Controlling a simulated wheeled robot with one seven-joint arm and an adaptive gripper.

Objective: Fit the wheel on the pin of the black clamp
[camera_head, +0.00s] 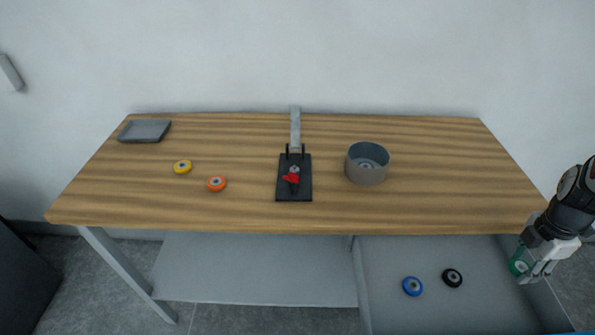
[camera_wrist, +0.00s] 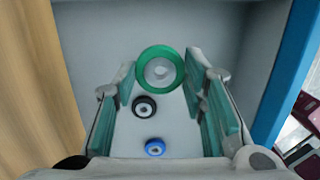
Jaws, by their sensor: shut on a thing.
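My gripper (camera_head: 526,268) is at the far right, low beside the table's front right corner, over the open drawer. It is shut on a green wheel (camera_wrist: 160,70), held between the fingertips; the wheel also shows in the head view (camera_head: 519,263). The wrist view shows the wheel's pale hub facing the camera. The black clamp (camera_head: 284,192) stands at the middle of the table, far to the left of my gripper. It has a black base, a red part and a grey lever (camera_head: 295,130) standing up. Its pin is too small to tell apart clearly.
A blue wheel (camera_head: 412,286) and a black wheel (camera_head: 452,277) lie in the open grey drawer (camera_head: 385,265). On the table are a yellow wheel (camera_head: 182,167), an orange wheel (camera_head: 217,184), a grey tray (camera_head: 144,131) and a round grey bowl (camera_head: 366,175) right of the clamp.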

